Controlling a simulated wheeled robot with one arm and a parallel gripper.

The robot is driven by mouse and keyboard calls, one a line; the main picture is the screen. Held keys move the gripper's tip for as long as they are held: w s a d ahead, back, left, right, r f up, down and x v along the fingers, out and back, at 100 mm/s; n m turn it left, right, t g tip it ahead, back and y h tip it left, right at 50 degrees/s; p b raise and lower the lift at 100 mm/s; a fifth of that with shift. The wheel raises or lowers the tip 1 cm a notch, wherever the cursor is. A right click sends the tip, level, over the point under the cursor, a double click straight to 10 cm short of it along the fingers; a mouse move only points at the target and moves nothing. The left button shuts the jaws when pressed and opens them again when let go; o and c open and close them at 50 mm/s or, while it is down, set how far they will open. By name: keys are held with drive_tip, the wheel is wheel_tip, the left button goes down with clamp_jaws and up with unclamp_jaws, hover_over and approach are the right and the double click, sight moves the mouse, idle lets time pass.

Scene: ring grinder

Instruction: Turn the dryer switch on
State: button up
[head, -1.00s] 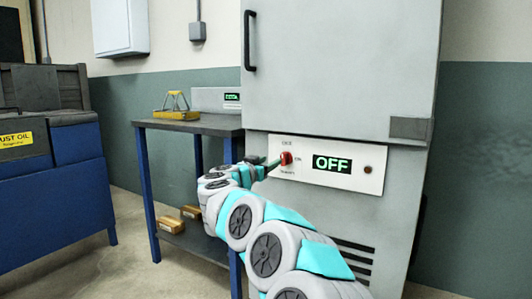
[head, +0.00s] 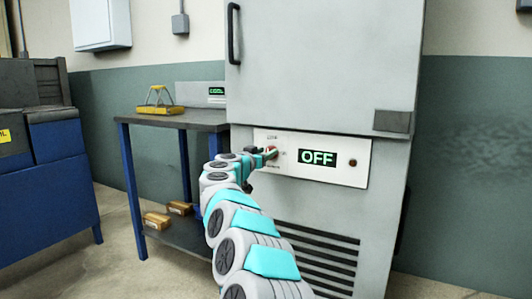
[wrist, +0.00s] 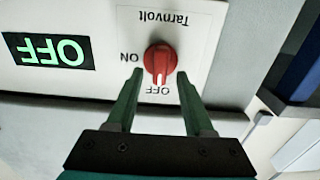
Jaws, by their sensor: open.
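The dryer (head: 320,60) is a tall grey cabinet with a white control panel (head: 349,175) low on its front. A red rotary switch (wrist: 160,60) shows in the wrist view, between ON and OFF labels, with its pointer toward OFF. The green display (head: 317,158) reads OFF. My gripper (wrist: 158,85) is open, its two dark green fingers on either side of the switch's lower part in the picture. I cannot tell whether they touch it. In the head view my gripper (head: 269,152) is at the panel's left end and partly hides the switch.
A blue-legged table (head: 170,126) left of the dryer holds a yellow-handled tray (head: 160,108) and a grey box with a small display (head: 200,94). Small brown boxes (head: 157,221) sit on its lower shelf. A blue cabinet (head: 45,190) stands at far left.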

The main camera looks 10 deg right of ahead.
drive_tip(key=shift+w, duration=0.1)
clamp_jaws()
idle(0.5)
